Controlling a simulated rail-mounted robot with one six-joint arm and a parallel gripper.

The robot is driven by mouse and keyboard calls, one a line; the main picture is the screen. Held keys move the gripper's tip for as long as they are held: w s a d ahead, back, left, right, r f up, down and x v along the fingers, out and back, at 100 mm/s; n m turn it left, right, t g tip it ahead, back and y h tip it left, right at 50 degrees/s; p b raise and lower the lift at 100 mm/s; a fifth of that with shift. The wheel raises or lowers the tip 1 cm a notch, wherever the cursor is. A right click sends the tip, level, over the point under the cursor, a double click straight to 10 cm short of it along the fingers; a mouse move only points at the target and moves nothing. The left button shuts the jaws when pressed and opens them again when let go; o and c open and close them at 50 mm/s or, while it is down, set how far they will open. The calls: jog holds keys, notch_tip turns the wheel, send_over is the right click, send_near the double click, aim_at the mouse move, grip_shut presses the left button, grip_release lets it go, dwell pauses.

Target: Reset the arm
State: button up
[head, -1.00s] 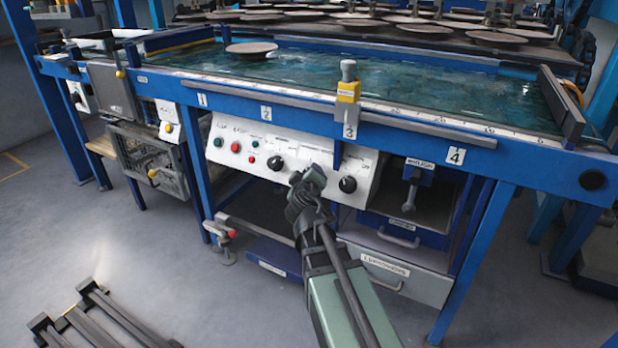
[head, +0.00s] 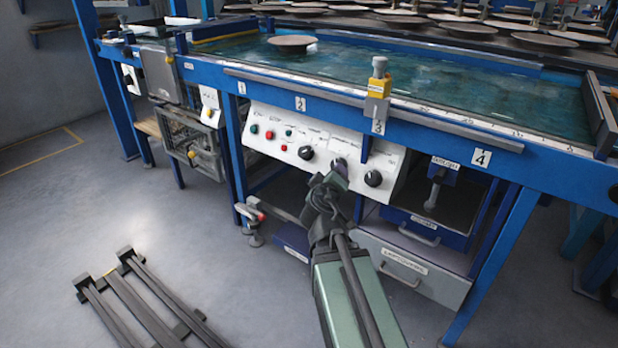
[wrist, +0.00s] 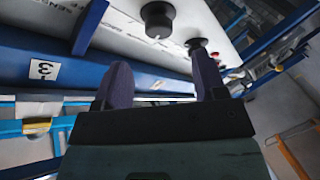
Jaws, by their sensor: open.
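My gripper (wrist: 160,92) is open in the wrist view, its two dark fingers apart with nothing seen between them. In the head view my gripper (head: 338,176) is at the end of my green and dark arm, in front of the white control panel (head: 268,121) of the plate dryer. It covers part of the panel's lower middle. A black knob (head: 373,179) is just right of it and another black knob (head: 306,153) is to its left. In the wrist view a black knob (wrist: 157,20) lies beyond the fingers. I cannot tell whether the gripper touches the panel.
The blue dryer frame (head: 440,135) carries a water-filled bed (head: 450,85) with a round plate (head: 292,41) on it. A yellow-and-grey block (head: 378,88) stands on the front rail. Below are a drawer (head: 400,268) and a red-tipped clamp (head: 250,212).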

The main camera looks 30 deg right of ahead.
jog(key=shift+s, duration=0.1)
jog(key=shift+d, duration=0.1)
jog(key=s+a+f+m+g+y+p, duration=0.2)
jog(key=s+a+f+m+g+y, duration=0.15)
jog(key=s+f+g, duration=0.35)
jog(key=s+a+r+n+g+y+p, duration=0.2)
jog(key=a+g+y+p, duration=0.5)
jog(key=a, duration=1.4)
notch_tip(320, 180, up, 36)
jog(key=s+t+p, duration=0.1)
jog(key=t+p, duration=0.1)
jog(key=p, duration=3.4)
jog(key=shift+a+r, duration=0.15)
jog(key=shift+a, duration=0.3)
